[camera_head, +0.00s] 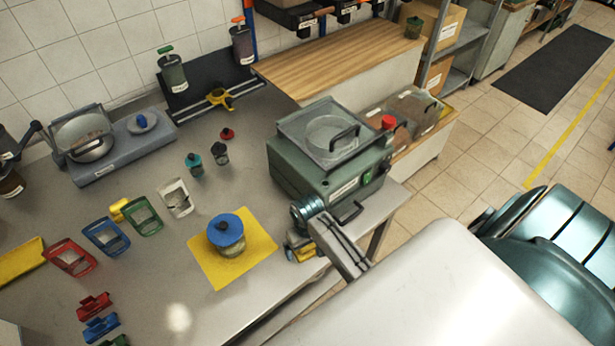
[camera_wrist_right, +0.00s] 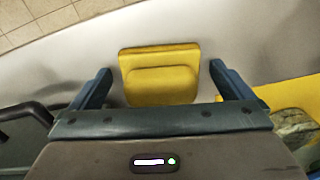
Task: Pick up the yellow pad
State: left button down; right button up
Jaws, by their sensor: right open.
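The yellow pad (camera_wrist_right: 160,82), a stepped block, lies on the grey worktop near its front edge. In the right wrist view it sits between the two dark fingers of my right gripper (camera_wrist_right: 160,72), with a gap visible on each side. In the head view my right gripper (camera_head: 297,240) is over the worktop's front edge, and only part of the yellow pad (camera_head: 304,254) shows beside it. My right gripper is open and not closed on the pad. My left gripper is not in view.
A blue-lidded jar (camera_head: 226,232) stands on a yellow mat (camera_head: 204,272) left of the gripper. A green machine (camera_head: 318,180) stands close behind my right gripper. Bare worktop (camera_head: 150,270) lies between.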

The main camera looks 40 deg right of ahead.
jog(key=c, duration=1)
jog(key=shift+r+b, duration=0.35)
jog(key=shift+r, duration=0.1)
notch_tip(320, 180, up, 2)
jog(key=shift+w+b, duration=0.1)
jog(key=shift+b, duration=0.55)
jog(key=shift+s+d+r+b, duration=0.4)
jog(key=shift+s+b, duration=0.4)
jog(key=shift+s, duration=1.85)
jog(key=shift+s+d+r+b, duration=0.4)
jog(key=shift+s+b, duration=0.35)
jog(key=shift+s, duration=1.95)
jog(key=shift+s+d+r+b, duration=0.25)
jog(key=shift+s+d+b, duration=0.4)
jog(key=shift+s, duration=2)
jog(key=shift+a, duration=0.15)
